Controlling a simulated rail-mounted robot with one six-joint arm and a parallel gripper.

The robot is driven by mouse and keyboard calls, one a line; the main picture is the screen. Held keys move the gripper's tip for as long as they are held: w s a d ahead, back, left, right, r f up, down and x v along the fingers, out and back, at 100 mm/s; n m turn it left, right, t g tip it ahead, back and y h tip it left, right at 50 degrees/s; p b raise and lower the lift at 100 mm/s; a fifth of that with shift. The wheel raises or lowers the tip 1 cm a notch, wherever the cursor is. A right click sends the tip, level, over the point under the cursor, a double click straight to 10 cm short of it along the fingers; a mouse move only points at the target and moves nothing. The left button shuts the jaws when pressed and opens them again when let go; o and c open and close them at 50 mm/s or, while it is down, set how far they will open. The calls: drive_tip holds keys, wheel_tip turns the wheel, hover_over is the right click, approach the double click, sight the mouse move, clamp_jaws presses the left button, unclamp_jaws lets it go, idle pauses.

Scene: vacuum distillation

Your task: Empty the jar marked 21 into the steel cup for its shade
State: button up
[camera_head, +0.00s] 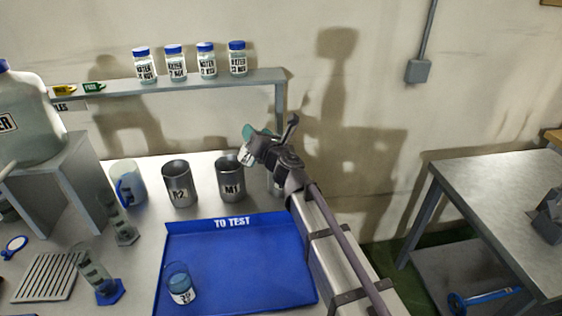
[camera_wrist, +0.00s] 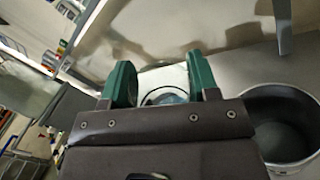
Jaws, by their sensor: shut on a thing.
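My gripper (camera_head: 256,142) is shut on a small pale jar (camera_head: 246,157), held tilted above the steel cup marked M1 (camera_head: 231,180). The jar's number cannot be read. In the wrist view the jar (camera_wrist: 165,83) sits between my green fingertips, and an open steel cup (camera_wrist: 303,163) stands at the right. I see no stream of liquid. Another steel cup marked R2 (camera_head: 180,185) stands left of M1, and a third cup is mostly hidden behind my arm.
A shelf (camera_head: 190,84) behind carries several blue-capped water jars (camera_head: 206,60). A blue-handled jug (camera_head: 128,182), measuring cylinders (camera_head: 97,275) and a slotted rack (camera_head: 47,277) stand on the left. Most of the tray is bare. A side table (camera_head: 500,190) stands at the right.

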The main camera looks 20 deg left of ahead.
drive_tip(key=shift+w+d+f+m+b, duration=0.5)
drive_tip(key=shift+f+m+b, duration=0.1)
drive_tip(key=shift+m, duration=0.2)
drive_tip(key=shift+w+d+r+m, duration=0.15)
drive_tip(key=shift+d+r+m, duration=0.15)
drive_tip(key=shift+m, duration=0.5)
drive_tip(key=shift+w+d+f+m+t+b, duration=0.15)
drive_tip(key=shift+f+m+t+b, duration=0.25)
drive_tip(key=shift+m, duration=0.8)
drive_tip(key=shift+w+m, duration=0.1)
drive_tip(key=shift+m, duration=0.8)
drive_tip(key=shift+w+d+f+m+t+b, duration=0.1)
drive_tip(key=shift+f+m+t+b, duration=0.05)
drive_tip(key=shift+f+m+b, duration=0.3)
drive_tip(key=shift+w+d+f+m+t+b, duration=0.15)
drive_tip(key=shift+f+m+b, duration=0.1)
drive_tip(key=shift+m, duration=0.3)
drive_tip(key=shift+w+d+r+m+h, duration=0.2)
drive_tip(key=shift+w+d+m+h, duration=0.3)
drive_tip(key=shift+m, duration=0.4)
idle(1.1)
drive_tip(key=shift+d+m, duration=0.15)
drive_tip(key=shift+m, duration=0.55)
idle(0.6)
